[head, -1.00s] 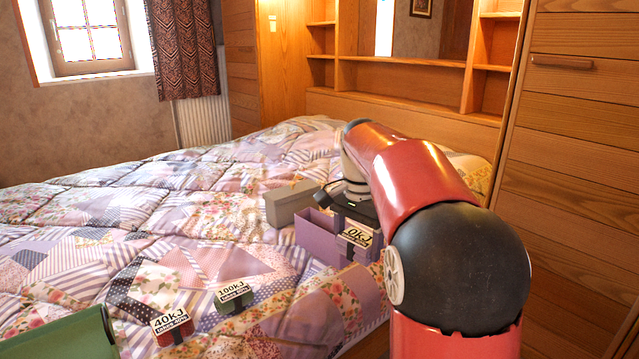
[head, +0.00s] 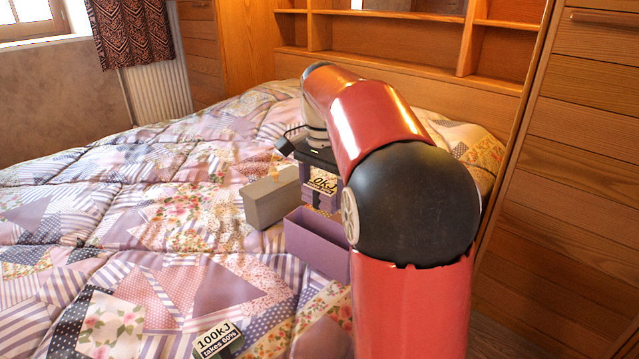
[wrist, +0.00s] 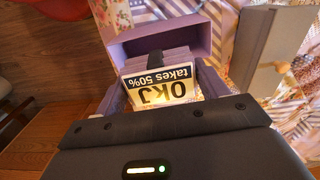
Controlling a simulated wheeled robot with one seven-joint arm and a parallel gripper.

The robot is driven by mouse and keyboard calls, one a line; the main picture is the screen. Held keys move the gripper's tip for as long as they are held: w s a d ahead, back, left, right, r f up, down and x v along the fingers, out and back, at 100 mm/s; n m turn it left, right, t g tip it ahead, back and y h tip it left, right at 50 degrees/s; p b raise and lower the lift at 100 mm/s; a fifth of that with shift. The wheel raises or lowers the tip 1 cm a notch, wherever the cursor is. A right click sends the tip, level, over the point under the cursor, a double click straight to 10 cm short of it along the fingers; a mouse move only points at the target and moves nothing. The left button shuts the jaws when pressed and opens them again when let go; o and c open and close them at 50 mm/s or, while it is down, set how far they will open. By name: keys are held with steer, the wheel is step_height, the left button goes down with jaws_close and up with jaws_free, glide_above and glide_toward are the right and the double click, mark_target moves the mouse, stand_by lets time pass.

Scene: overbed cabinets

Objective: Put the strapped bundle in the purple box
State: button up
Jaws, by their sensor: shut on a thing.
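The strapped bundle (head: 322,184) is a small purple-grey block with a dark strap and a "0KJ takes 50%" label. It also shows in the wrist view (wrist: 160,62). My gripper (head: 319,193) is shut on it, one finger on each side, and points down. The open purple box (head: 316,243) is close by. In the head view the bundle shows just above the box's far edge. In the wrist view the box (wrist: 125,48) lies beyond the bundle, its inside partly visible. My arm hides the box's right end. I cannot tell if bundle and box touch.
A grey box (head: 271,201) stands on the quilt just left of the purple box. A green block labelled 100KJ (head: 218,342) lies near the front. The quilted bed (head: 120,210) is clear at left; a wooden cabinet (head: 560,170) stands at right.

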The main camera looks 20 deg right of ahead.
mark_target(323, 217)
steer(key=shift+r, duration=0.1)
steer(key=shift+f+b, duration=1.6)
steer(key=shift+f, duration=2.1)
steer(key=shift+p, duration=0.55)
steer(key=o, duration=1.1)
